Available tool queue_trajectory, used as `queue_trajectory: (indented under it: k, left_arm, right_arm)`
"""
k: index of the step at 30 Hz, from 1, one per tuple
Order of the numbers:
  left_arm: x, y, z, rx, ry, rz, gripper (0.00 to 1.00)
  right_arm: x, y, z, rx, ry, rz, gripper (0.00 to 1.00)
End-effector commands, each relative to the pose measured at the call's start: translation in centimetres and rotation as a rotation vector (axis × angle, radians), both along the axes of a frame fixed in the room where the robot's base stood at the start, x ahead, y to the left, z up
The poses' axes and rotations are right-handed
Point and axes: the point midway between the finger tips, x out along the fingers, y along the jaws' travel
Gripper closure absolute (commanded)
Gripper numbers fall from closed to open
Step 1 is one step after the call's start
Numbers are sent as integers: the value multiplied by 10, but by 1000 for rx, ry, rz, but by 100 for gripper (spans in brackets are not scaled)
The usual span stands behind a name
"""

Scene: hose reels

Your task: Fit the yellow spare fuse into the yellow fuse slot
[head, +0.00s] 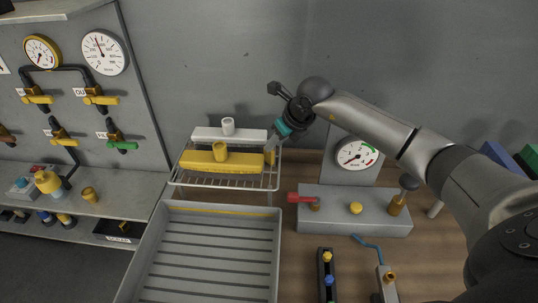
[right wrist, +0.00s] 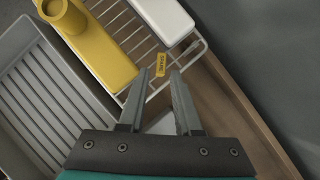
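A yellow block (head: 222,162) with a round upright knob lies on a wire rack; it also shows at upper left in the right wrist view (right wrist: 98,45). I cannot tell for certain whether it is the spare fuse. My right gripper (head: 271,146) is open and empty, at the right end of this block. In the right wrist view its two fingers (right wrist: 158,88) stand apart over the rack's edge, right of the block and apart from it. I cannot make out a yellow fuse slot for certain. My left gripper is not in view.
A white block (head: 230,134) lies behind on the rack (head: 256,184). A grey ribbed tray (head: 273,245) stands in front. A grey box (head: 365,222) with a red lever is to the right. A gauge panel (head: 75,120) stands at left. A yellow tag (right wrist: 161,64) hangs on the rack.

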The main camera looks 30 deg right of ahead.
Motion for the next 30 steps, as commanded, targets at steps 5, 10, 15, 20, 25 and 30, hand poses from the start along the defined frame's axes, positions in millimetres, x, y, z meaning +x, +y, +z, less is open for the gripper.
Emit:
queue_trajectory:
  k: [5,10,15,20,25,30]
  left_arm:
    - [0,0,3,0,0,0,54]
    - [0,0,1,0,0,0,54]
    - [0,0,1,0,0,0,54]
    - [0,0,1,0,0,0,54]
    - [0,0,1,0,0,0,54]
    - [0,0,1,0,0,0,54]
  right_arm:
    - [12,1,-18,3,2,0,68]
    - [21,3,-32,3,1,-1,68]
    - [23,3,-36,1,1,0,68]
    - [23,3,-36,1,0,0,68]
    - [23,3,-36,1,0,0,84]
    - [23,3,-36,1,0,0,100]
